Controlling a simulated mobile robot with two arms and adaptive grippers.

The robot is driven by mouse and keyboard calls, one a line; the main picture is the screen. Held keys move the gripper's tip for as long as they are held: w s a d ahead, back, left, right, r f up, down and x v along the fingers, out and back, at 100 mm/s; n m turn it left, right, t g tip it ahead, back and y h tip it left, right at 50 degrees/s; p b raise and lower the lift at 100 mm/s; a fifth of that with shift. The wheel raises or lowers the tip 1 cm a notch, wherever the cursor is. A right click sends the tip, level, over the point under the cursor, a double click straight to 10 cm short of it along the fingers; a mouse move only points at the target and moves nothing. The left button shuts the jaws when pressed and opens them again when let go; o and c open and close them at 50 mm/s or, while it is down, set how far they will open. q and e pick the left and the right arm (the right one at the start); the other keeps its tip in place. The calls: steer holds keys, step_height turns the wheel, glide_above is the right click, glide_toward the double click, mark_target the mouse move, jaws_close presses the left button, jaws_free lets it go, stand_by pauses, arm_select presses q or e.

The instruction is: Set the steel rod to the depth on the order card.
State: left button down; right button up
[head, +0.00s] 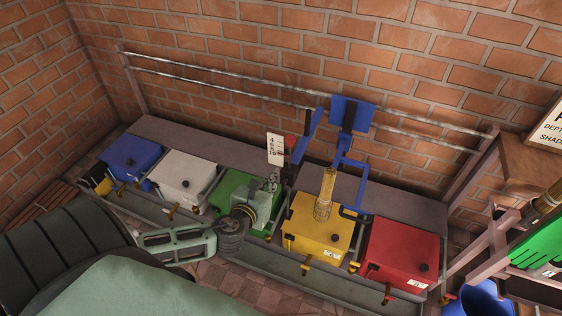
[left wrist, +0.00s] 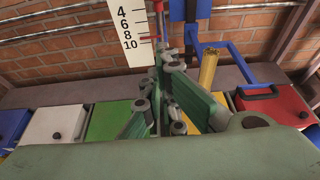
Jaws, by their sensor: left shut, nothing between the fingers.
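The order card (head: 548,126) is at the right edge of the head view, cut off, and I cannot read its depth value. A white scale plate (head: 274,149) stands above the green box; it also shows in the left wrist view (left wrist: 133,32) with numbers 4 to 10. A thin grey upright, perhaps the steel rod (left wrist: 158,20), runs beside the scale, with a red marker (left wrist: 149,39) near 10. My left gripper (head: 274,182) is shut and empty just below the scale; its fingers (left wrist: 166,65) hide the upright's lower part.
Blue (head: 132,158), white (head: 183,178), green (head: 233,190), yellow (head: 316,230) and red boxes (head: 401,252) line the trough below the brick wall. A blue bracket (head: 352,114) and a yellow cylinder (head: 327,185) stand close right of my left gripper.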

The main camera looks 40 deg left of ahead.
mark_target(290, 153)
arm_select(q)
steer(key=x, duration=1)
steer(key=shift+w+r, duration=0.1)
steer(key=shift+w, duration=0.1)
steer(key=r, duration=0.1)
steer(key=r+p, duration=0.1)
steer(key=r, duration=0.1)
steer(key=shift+s+r+p, duration=0.3)
steer(key=shift+r+p, duration=0.1)
